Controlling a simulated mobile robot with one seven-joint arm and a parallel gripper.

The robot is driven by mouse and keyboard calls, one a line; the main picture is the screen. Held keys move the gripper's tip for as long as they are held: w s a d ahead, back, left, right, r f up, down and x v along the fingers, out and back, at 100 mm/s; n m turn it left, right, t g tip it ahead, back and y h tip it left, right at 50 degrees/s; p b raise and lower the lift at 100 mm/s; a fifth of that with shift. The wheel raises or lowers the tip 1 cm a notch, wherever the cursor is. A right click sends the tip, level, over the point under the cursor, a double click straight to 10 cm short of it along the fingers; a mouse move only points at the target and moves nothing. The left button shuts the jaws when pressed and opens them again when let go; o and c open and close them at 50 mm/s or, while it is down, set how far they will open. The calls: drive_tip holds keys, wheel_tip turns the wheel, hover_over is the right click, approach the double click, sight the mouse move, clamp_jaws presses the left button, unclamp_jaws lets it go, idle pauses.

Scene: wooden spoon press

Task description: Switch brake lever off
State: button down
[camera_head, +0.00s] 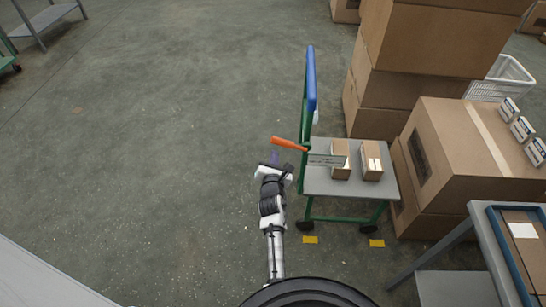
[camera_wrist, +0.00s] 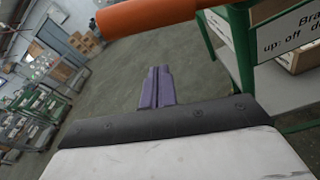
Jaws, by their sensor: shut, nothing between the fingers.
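The brake lever has an orange handle (camera_head: 289,144) that sticks out to the left from the green cart frame (camera_head: 303,110). It looks close to level, rising slightly toward its free left end. In the wrist view the orange handle (camera_wrist: 150,15) crosses the top of the picture. A white sign (camera_head: 326,160) beside it reads in part "Bra", "up: off" and "do" in the wrist view (camera_wrist: 290,45). My gripper (camera_head: 275,157) is just below and left of the handle. Its purple fingers (camera_wrist: 157,87) are shut together and empty, apart from the handle.
The cart has a grey deck (camera_head: 345,187) with two small boxes (camera_head: 371,160) on it and a blue push bar (camera_head: 311,80). Stacked cartons (camera_head: 420,45) and a large carton (camera_head: 465,155) stand to the right. A grey table (camera_head: 480,240) is at lower right. The floor to the left is clear.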

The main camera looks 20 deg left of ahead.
sight(290, 144)
drive_tip(key=shift+d+r+p, duration=0.35)
drive_tip(key=shift+r+p, duration=0.5)
drive_tip(key=shift+r, duration=0.05)
drive_tip(key=shift+d+r+p, duration=0.35)
drive_tip(key=shift+r+p, duration=0.5)
drive_tip(key=shift+r, duration=0.1)
drive_tip(key=shift+a+b, duration=0.1)
drive_tip(key=shift+b, duration=0.4)
